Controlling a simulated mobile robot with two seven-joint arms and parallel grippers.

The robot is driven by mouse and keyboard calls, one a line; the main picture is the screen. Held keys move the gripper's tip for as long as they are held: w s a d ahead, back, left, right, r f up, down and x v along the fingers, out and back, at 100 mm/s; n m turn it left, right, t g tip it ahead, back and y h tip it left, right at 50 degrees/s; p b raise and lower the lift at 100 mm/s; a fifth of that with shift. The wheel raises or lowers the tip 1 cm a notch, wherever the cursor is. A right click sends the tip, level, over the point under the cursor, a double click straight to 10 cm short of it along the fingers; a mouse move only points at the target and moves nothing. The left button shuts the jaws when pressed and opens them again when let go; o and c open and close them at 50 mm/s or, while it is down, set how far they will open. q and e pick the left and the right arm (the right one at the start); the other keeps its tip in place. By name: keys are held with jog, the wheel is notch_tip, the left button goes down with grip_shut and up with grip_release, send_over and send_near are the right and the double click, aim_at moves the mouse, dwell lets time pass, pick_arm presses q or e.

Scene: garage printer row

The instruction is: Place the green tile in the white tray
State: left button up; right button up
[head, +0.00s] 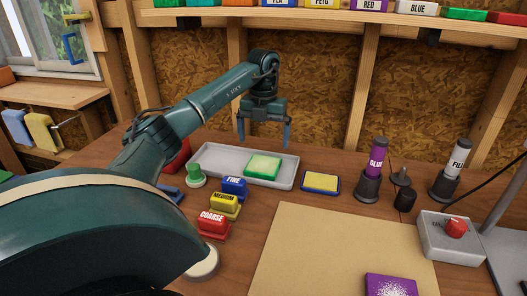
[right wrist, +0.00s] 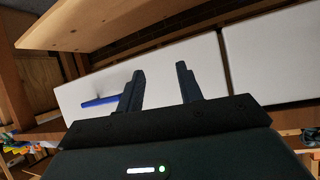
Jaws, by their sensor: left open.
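The green tile (head: 263,166), with a pale speckled middle, lies in the white tray (head: 221,158), right of the tray's centre. The tray looks light grey and stands near the back of the bench. My left gripper (head: 264,138) is open and empty just above the tile, its fingers pointing down on either side and apart. The tile does not touch the fingers as far as I can see. My right gripper shows only in the right wrist view (right wrist: 160,84). Its fingers are apart with nothing between them, in front of white panels.
A green-knobbed piece (head: 196,167) stands at the tray's left front. FINE (head: 234,187), MEDIUM (head: 225,206) and COARSE (head: 213,226) blocks stand in front. A blue-edged yellow pad (head: 321,182) lies right of the tray. A purple tile (head: 390,285) lies on the tan mat (head: 310,250).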

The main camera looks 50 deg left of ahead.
pick_arm(q)
notch_tip(320, 180, up, 4)
jog(key=shift+r, duration=0.2)
dwell(0.6)
